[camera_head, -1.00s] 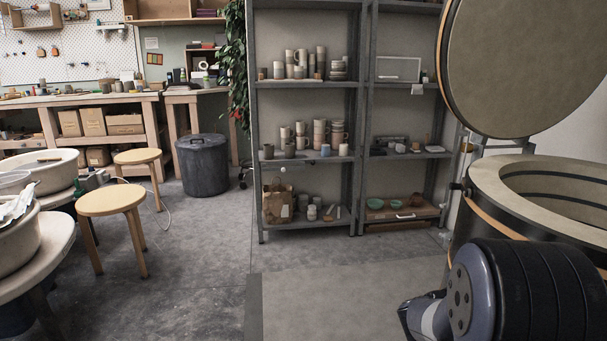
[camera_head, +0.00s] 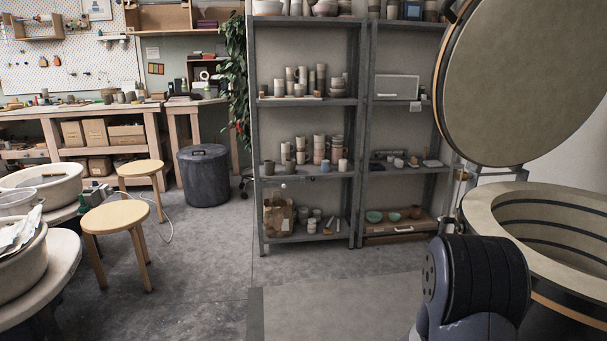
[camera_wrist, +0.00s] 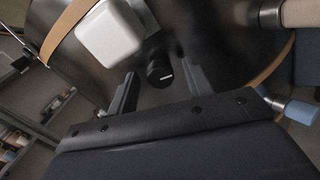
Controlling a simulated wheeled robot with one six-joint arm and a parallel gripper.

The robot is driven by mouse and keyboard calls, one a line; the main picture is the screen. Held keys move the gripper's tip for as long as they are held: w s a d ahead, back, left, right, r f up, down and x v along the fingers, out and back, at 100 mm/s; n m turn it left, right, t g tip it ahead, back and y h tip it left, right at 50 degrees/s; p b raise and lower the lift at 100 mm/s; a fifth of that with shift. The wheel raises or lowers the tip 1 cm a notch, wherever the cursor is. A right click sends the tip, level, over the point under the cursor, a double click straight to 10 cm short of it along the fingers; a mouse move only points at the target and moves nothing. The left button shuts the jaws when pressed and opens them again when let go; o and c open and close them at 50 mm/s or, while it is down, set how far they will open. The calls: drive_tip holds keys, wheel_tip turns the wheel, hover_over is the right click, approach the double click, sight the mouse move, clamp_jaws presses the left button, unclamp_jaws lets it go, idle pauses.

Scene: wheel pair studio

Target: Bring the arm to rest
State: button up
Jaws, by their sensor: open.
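My arm (camera_head: 478,285) shows at the lower right of the head view, bent in front of the kiln (camera_head: 487,212). My gripper's end is hidden there. In the wrist view my gripper (camera_wrist: 163,88) is open, with its two dark fingers apart. Nothing is held between them. Beyond the fingers is a dark curved surface with a white box (camera_wrist: 109,38) and a short black round part. I cannot tell how far the fingers are from it.
The kiln's round lid (camera_head: 525,85) stands raised at the right. A grey shelf unit (camera_head: 257,135) with pottery stands ahead. Two wooden stools (camera_head: 115,216), a dark bin (camera_head: 204,176) and potter's basins (camera_head: 50,184) are at left. The middle floor is clear.

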drive_tip(key=shift+n+p, duration=2.5)
drive_tip(key=shift+p, duration=0.1)
